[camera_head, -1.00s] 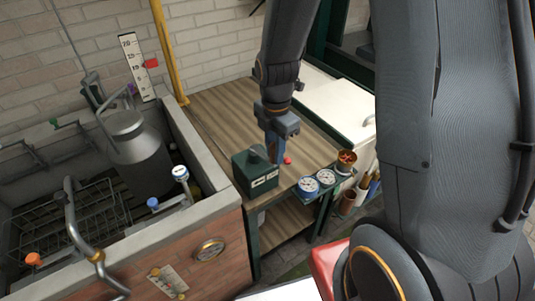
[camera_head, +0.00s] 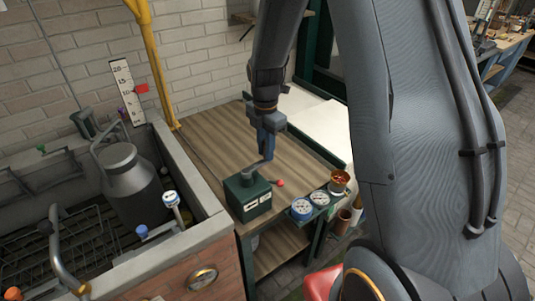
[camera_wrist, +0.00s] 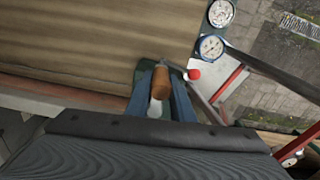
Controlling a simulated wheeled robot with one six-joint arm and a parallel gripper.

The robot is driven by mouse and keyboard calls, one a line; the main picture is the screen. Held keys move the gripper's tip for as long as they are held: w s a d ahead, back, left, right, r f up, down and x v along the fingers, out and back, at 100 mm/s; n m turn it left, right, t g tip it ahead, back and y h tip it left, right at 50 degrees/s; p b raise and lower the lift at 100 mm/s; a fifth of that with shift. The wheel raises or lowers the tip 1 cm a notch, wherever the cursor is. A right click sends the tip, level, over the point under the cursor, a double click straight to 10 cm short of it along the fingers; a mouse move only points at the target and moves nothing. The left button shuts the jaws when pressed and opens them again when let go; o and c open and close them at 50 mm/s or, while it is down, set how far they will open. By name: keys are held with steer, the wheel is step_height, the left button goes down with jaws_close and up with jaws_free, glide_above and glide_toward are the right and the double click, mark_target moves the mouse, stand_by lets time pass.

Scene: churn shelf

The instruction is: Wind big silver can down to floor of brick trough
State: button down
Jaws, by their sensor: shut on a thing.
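The big silver can (camera_head: 135,190) stands upright inside the brick trough (camera_head: 178,262), near its right wall. Wire racks and the trough's front wall hide the can's base, so I cannot tell whether it touches the floor. A dark green box (camera_head: 247,196) with a crank sits on the wooden bench to the right of the trough. My gripper (camera_head: 266,155) is above that box. In the wrist view my blue fingers are shut on the brown wooden crank handle (camera_wrist: 161,82), with the green box partly showing behind.
A white scale (camera_head: 127,90) with a red pointer stands behind the trough beside a yellow post (camera_head: 152,60). The bench top behind the box is clear.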

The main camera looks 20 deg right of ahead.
steer(key=w+a, duration=0.5)
steer(key=a, duration=0.5)
steer(key=s+a, duration=0.5)
steer(key=s, duration=0.6)
steer(key=s+d, duration=0.5)
steer(key=d, duration=0.5)
steer(key=w+d, duration=0.6)
steer(key=w, duration=0.1)
steer(key=shift+p, duration=0.35)
